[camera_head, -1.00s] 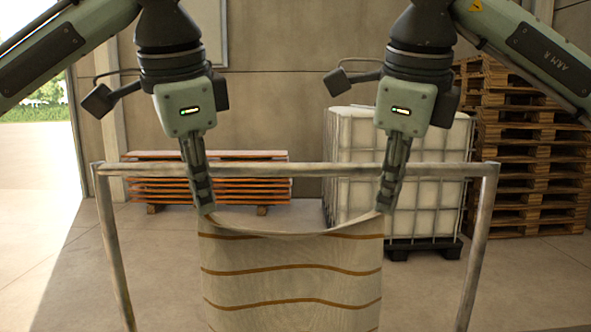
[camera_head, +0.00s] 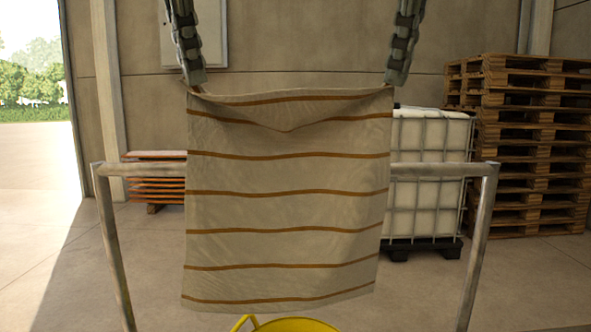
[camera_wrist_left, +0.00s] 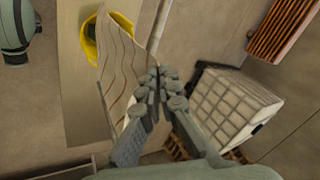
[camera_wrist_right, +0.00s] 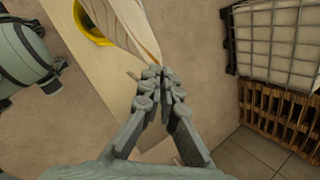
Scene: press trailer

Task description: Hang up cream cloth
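The cream cloth (camera_head: 287,215) with brown stripes hangs spread between my grippers in the head view, its top edge sagging slightly in the middle. My left gripper (camera_head: 195,82) is shut on its upper left corner, and my right gripper (camera_head: 395,80) is shut on its upper right corner. The cloth also shows at the fingertips in the left wrist view (camera_wrist_left: 122,70) and the right wrist view (camera_wrist_right: 130,25). A grey metal rail (camera_head: 440,170) on two legs runs across the view. The cloth hides the rail's middle, and its top edge is above rail height.
A yellow bucket-like container (camera_head: 295,324) is partly visible below the cloth. A caged white tank (camera_head: 425,175) and stacked wooden pallets (camera_head: 530,150) stand behind at right. Orange-edged boards (camera_head: 153,180) lie behind at left. Floor around the rail is open.

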